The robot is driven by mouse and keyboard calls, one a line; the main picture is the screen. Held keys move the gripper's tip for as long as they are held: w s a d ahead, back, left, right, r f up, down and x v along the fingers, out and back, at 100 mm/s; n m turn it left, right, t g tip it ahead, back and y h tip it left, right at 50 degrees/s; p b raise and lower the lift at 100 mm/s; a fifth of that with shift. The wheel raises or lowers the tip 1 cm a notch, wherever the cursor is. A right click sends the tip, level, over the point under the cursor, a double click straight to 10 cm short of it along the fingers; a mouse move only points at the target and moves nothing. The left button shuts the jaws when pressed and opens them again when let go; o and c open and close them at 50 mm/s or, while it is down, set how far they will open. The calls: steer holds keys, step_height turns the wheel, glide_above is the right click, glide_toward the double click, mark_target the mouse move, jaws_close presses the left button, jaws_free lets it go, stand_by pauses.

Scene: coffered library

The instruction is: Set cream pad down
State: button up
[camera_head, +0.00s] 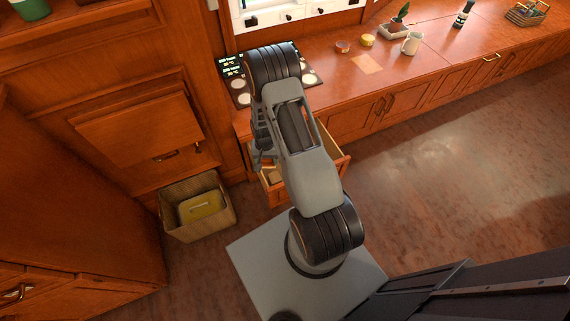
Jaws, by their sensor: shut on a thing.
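My gripper (261,158) shows only in part, to the left of my arm and mostly hidden behind it. It is low over an open drawer (333,166) below the counter's left end. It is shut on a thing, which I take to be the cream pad. A small pale patch (273,175) shows just below it at the drawer; I cannot tell whether this is the pad or the drawer's inside. Whether the pad touches the drawer floor is hidden. A flat peach square (367,64) lies on the counter.
A dark cooktop (237,87) is at the counter's left end. A white mug (412,43), a yellow jar (367,40), a brown jar (342,46), a potted plant (393,29) and a basket (527,14) stand farther right. A bin (215,226) holding a yellow thing stands left of the drawer.

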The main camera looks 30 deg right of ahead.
steer(key=w+d+f+m+t+y+b, duration=0.1)
steer(key=d+f+m+b, duration=0.6)
steer(key=b, duration=0.3)
steer(key=w+d+f+m+b, duration=0.1)
steer(key=d+f+m+b, duration=0.45)
steer(key=d+b, duration=0.4)
steer(key=shift+m, duration=0.25)
steer(key=f+b, duration=0.1)
steer(key=f, duration=0.1)
steer(key=f+b, duration=0.1)
steer(key=f, duration=0.2)
steer(key=a+f+b, duration=0.1)
steer(key=f+b, duration=0.1)
steer(key=f, duration=0.1)
steer(key=shift+s+f, duration=0.1)
steer(key=shift+s, duration=0.15)
steer(key=shift+f, duration=0.15)
steer(key=o, duration=0.9)
